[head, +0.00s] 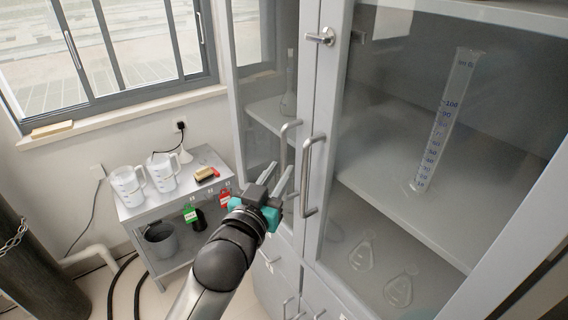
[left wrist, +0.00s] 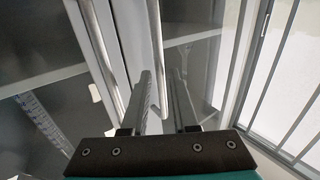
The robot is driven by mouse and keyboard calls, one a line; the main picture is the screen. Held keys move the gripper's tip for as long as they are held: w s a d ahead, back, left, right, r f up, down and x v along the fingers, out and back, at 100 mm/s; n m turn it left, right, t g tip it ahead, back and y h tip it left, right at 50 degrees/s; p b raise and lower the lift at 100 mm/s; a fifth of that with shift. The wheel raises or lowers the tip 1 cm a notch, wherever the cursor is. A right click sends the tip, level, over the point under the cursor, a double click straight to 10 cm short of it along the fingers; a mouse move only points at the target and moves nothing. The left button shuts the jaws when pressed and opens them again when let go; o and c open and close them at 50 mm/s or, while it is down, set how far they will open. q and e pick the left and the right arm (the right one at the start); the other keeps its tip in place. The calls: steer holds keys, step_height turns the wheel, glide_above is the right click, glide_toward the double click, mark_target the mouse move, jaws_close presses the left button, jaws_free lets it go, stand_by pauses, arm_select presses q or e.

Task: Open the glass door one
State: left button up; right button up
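A grey cabinet has two glass doors side by side. The left glass door (head: 262,75) and the right glass door (head: 385,150) both look shut. The left door has a metal bar handle (head: 283,143), and the right door has a longer one (head: 306,172). My left gripper (head: 284,168) is open at the lower part of the left door's handle. In the left wrist view, the left door's handle (left wrist: 162,98) shows between the two fingers; I cannot tell if they touch it. The right door's handle (left wrist: 102,55) is beside them. My right gripper is not in view.
A measuring cylinder (head: 445,120) and flasks (head: 363,253) stand behind the right door's glass. A small metal table (head: 150,208) with white jugs (head: 128,186) is at the left, below a window. Drawers with handles lie below the doors.

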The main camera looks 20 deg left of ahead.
mark_target(283, 166)
arm_select(q)
steer(key=shift+w+d, duration=0.1)
steer(key=shift+w, duration=1.45)
jaws_close()
stand_by(0.4)
